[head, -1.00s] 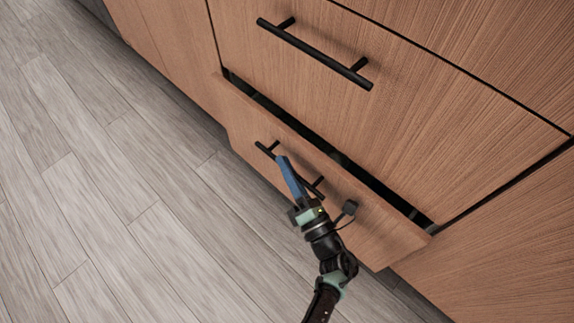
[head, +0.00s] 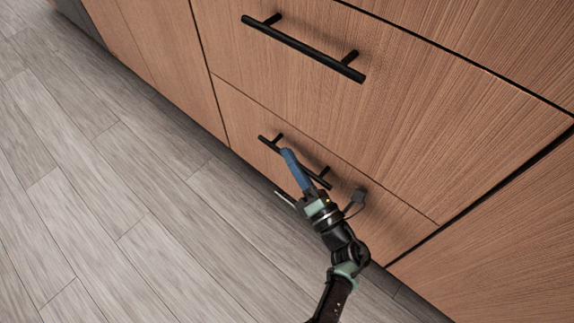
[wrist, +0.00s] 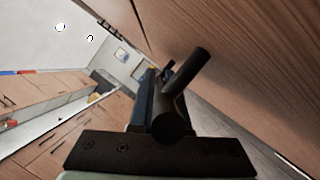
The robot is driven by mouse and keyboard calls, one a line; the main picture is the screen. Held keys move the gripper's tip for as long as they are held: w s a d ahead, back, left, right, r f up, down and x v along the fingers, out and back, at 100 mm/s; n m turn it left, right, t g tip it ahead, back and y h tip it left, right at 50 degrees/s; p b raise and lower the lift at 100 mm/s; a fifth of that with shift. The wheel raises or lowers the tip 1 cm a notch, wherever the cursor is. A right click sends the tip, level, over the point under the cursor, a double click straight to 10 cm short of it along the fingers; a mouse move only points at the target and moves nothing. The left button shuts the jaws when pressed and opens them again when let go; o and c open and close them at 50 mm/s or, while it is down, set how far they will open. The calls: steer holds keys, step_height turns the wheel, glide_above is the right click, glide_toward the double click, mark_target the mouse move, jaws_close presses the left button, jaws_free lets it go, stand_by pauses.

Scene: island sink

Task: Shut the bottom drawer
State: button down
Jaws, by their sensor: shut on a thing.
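The bottom drawer (head: 390,225) has a wood-grain front. In the head view its front now looks flush with the panel above, with only a thin seam along its top edge. Its black bar handle (head: 268,143) runs diagonally across the front. My gripper (head: 291,163), with a blue finger, is at the middle of this handle and shut on it. The wrist view shows the handle bar (wrist: 190,78) close up beside the blue finger. The far finger is mostly hidden.
A larger drawer front (head: 400,130) with its own black handle (head: 300,48) is right above. Grey plank floor (head: 110,210) lies free to the left. A neighbouring cabinet panel (head: 500,250) stands at the right.

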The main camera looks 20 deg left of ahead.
steer(key=shift+w+d, duration=0.2)
steer(key=shift+w, duration=0.1)
steer(key=c, duration=0.9)
jaws_free()
steer(key=shift+s, duration=0.1)
steer(key=p+v, duration=0.2)
steer(key=v, duration=1)
steer(key=shift+s+d, duration=0.25)
steer(key=shift+s, duration=0.05)
